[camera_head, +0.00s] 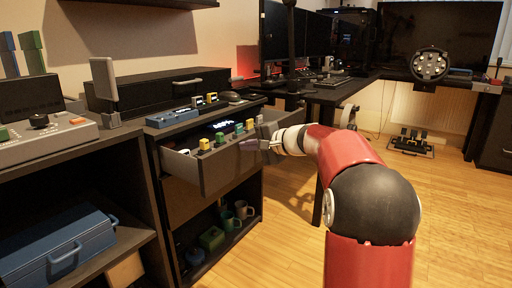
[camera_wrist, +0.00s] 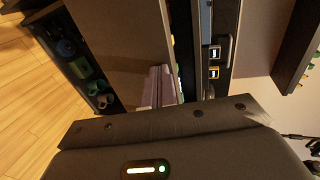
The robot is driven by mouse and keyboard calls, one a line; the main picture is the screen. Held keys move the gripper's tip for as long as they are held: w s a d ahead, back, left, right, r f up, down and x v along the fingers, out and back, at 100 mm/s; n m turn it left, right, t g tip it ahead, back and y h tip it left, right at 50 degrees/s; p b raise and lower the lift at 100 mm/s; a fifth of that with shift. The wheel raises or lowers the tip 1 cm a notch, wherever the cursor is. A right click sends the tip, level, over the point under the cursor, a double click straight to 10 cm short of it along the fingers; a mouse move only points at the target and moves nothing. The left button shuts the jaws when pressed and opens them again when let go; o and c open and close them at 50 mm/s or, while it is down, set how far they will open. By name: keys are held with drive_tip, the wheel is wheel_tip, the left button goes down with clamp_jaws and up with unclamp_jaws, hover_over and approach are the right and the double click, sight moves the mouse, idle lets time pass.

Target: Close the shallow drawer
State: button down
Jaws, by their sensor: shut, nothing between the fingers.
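The shallow drawer (camera_head: 230,170) is pulled out of the dark cabinet in the head view, with several small coloured items in it. Its grey front panel faces right, toward my arm. My gripper (camera_head: 250,145) is at the upper edge of that front, toward its far end. The fingers are together and empty; whether they touch the panel I cannot tell. In the wrist view, which is turned sideways, the closed fingers (camera_wrist: 160,88) reach toward the drawer front (camera_wrist: 125,35). Much of the drawer's inside is hidden there.
The cabinet top holds a blue device (camera_head: 172,117) and a long black case (camera_head: 160,88). Mugs (camera_head: 242,209) stand on the shelf below the drawer. A blue toolbox (camera_head: 50,245) is at lower left. A desk with monitors is behind. The wooden floor (camera_head: 460,215) at right is mostly clear.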

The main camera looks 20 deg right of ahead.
drive_tip(key=w+a+p, duration=0.2)
drive_tip(key=w+a, duration=0.2)
drive_tip(key=w, duration=0.1)
drive_tip(key=w+a+p, duration=0.3)
drive_tip(key=w+a, duration=0.1)
drive_tip(key=w, duration=0.1)
drive_tip(key=w+a+p, duration=0.2)
drive_tip(key=w+a, duration=0.2)
drive_tip(key=w, duration=0.1)
drive_tip(key=shift+w+r, duration=0.1)
drive_tip(key=shift+w, duration=0.05)
drive_tip(key=shift+w+a, duration=0.1)
drive_tip(key=shift+w, duration=0.05)
drive_tip(key=shift+r, duration=0.1)
